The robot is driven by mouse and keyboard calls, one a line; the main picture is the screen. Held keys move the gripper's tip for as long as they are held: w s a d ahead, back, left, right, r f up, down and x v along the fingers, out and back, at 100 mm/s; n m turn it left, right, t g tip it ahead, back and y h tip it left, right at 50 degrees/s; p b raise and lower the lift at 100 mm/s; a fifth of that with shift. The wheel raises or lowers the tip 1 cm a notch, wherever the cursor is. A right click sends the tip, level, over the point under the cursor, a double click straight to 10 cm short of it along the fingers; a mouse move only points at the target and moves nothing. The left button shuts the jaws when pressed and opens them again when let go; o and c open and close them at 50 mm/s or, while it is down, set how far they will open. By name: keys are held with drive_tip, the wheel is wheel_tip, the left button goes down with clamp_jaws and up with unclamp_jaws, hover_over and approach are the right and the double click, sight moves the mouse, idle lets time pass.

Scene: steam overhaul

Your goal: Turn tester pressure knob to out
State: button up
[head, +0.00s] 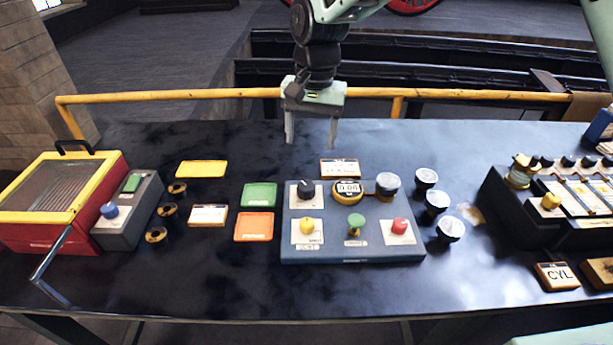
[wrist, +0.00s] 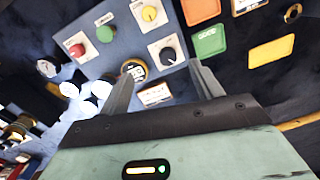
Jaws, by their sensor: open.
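The tester (head: 335,245) is a blue-grey box at the middle of the table. Its top carries a black knob (head: 306,188) at back left, a yellow knob (head: 306,226) at front left, a green knob (head: 356,222) and a red knob (head: 400,226). A round yellow-rimmed gauge (head: 347,190) sits at the back. The labels are too small to read, so I cannot tell which knob is pressure. My gripper (head: 311,140) is open and empty, above and behind the tester. In the wrist view the black knob (wrist: 168,55) shows between the fingertips, apart from them.
Several dark cups (head: 437,202) stand right of the tester. Green (head: 259,195) and orange (head: 254,227) trays lie left of it. A red-and-yellow case (head: 105,190) with a crank stands far left. A dark rack (head: 545,225) stands at right. A yellow rail (head: 200,95) runs behind the table.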

drive_tip(key=m, duration=0.2)
hover_over(307, 185)
drive_tip(key=f, duration=0.1)
drive_tip(key=shift+h, duration=0.4)
wheel_tip(307, 185, down, 18)
drive_tip(key=p, duration=0.5)
drive_tip(key=shift+r+p, duration=0.2)
drive_tip(key=shift+p, duration=0.1)
drive_tip(key=c, duration=1)
